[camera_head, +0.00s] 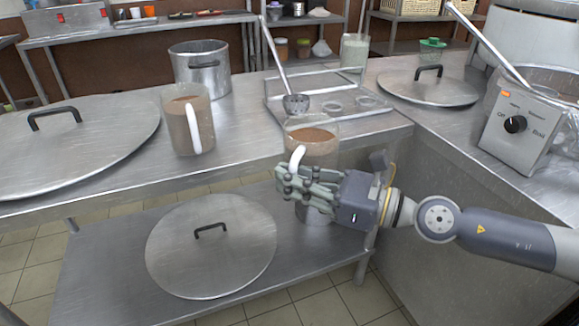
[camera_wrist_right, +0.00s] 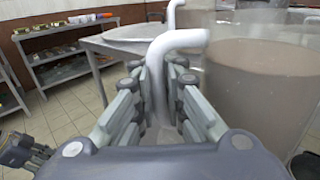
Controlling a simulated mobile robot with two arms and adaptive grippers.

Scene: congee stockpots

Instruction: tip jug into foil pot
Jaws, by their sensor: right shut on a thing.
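A clear jug of brown liquid (camera_head: 313,134) with a white handle is held at the front edge of the steel table, roughly upright. My right gripper (camera_head: 293,183) is shut on its handle. In the right wrist view the white handle (camera_wrist_right: 158,75) runs between the fingers, and the jug's wall (camera_wrist_right: 265,80) fills the right side. A second filled jug (camera_head: 181,113) stands on the table to the left. No pot is clearly foil-covered; a steel pot (camera_head: 208,76) stands at the back. My left gripper seems to show partly in the right wrist view (camera_wrist_right: 22,150); its fingers are unclear.
A metal tray (camera_head: 372,118) with a ladle (camera_head: 295,103) lies behind the held jug. Large lids lie on the table left (camera_head: 95,145), right (camera_head: 450,92) and lower shelf (camera_head: 175,255). A control box (camera_head: 521,135) and a large pot (camera_head: 562,80) stand at right.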

